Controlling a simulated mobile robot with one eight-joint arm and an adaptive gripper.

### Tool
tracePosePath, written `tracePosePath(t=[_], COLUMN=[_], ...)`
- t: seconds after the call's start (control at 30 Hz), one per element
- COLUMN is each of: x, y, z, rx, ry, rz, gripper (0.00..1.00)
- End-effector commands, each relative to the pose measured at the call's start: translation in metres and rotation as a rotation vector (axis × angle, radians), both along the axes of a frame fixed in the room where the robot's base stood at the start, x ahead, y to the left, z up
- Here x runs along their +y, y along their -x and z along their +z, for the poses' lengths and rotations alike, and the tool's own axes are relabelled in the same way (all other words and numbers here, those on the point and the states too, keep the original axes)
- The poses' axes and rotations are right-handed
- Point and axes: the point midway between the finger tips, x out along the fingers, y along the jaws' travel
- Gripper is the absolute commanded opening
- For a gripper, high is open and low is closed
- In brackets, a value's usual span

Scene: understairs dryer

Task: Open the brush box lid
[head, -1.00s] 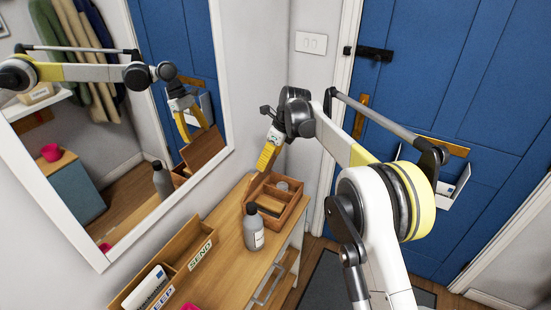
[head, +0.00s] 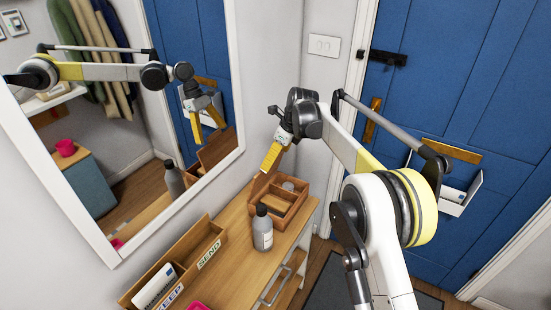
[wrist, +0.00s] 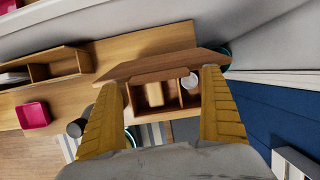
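The brush box (head: 290,212) is a wooden box with compartments at the far end of the wooden console, against the wall. Its lid (head: 262,182) stands raised at the wall side, and the inside shows. In the wrist view the lid (wrist: 160,66) is tilted up along the box's far edge. Inside the box (wrist: 133,103) are a light wooden brush (wrist: 155,95) and a round pale item (wrist: 189,81). My gripper (head: 266,170) is above the box by the lid.
A grey bottle (head: 262,232) stands just in front of the box. A large mirror (head: 120,130) hangs on the left wall. The blue door (head: 470,80) is at the right.

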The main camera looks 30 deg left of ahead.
Motion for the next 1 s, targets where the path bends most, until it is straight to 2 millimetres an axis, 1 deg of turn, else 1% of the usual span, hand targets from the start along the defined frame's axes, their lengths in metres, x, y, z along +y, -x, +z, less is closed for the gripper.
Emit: tracePosePath(t=[0.27,0.37,0.47,0.7,0.8,0.9,1.0], x=[-0.001,-0.003,-0.009,-0.028,-0.034,-0.038,-0.041], y=[0.000,0.000,0.001,0.002,0.003,0.003,0.003], z=[0.001,0.009,0.024,0.075,0.092,0.104,0.110], rx=[0.000,0.000,0.000,0.000,0.000,0.000,0.000], ry=[0.001,0.001,0.001,0.001,0.001,0.001,0.001], rz=[0.000,0.000,0.000,-0.001,-0.001,0.000,0.000], gripper=[0.94,0.94,0.94,0.94,0.94,0.94,0.94])
